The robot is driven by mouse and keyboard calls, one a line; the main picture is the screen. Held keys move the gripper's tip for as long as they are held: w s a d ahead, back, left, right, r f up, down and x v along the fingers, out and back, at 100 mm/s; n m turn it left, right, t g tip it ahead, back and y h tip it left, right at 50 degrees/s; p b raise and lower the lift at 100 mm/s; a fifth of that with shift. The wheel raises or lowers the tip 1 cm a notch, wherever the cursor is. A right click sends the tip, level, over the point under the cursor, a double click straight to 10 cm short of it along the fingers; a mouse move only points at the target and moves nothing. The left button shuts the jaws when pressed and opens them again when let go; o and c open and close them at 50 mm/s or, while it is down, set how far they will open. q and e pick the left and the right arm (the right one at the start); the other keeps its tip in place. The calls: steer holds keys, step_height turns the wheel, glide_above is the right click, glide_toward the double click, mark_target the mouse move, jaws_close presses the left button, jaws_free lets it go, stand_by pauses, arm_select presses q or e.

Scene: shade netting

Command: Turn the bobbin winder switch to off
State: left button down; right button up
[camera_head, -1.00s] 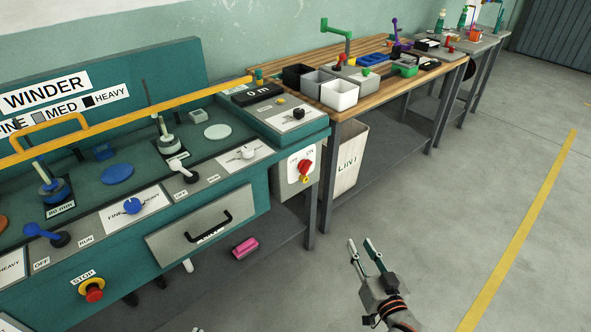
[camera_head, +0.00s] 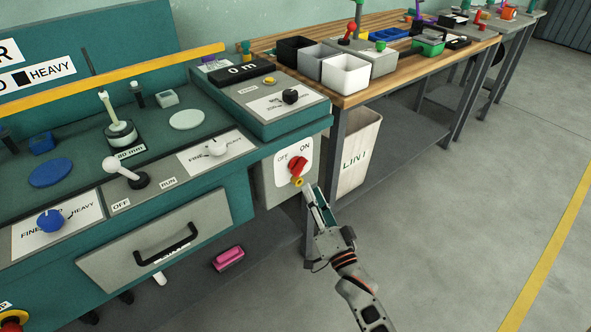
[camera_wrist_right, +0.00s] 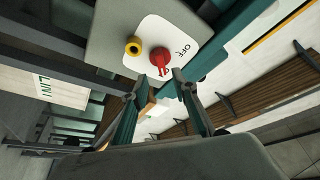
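The bobbin winder switch is a red rotary knob (camera_head: 298,166) on a white plate marked OFF and ON, on the grey end panel of the teal winder bench (camera_head: 225,198). I cannot clearly tell which mark it points to. A yellow round part sits just below it. My right gripper (camera_head: 311,189) is just below and right of the knob, fingers pointing up at the panel. In the right wrist view the red knob (camera_wrist_right: 160,62) shows just beyond the two parted fingertips (camera_wrist_right: 160,78), with nothing held between them. My left gripper is out of view.
Beside the panel a wooden-topped table (camera_head: 385,72) carries bins, with a LINT bin (camera_head: 358,150) below, close to my right arm. A drawer (camera_head: 155,245) with a black handle fronts the bench. A pink item (camera_head: 228,258) lies below. Floor at right is clear.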

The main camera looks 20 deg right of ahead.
mark_target(302, 170)
steer(key=shift+b+x, duration=0.6)
steer(key=shift+x, duration=3.35)
steer(key=shift+s, duration=0.1)
jaws_close()
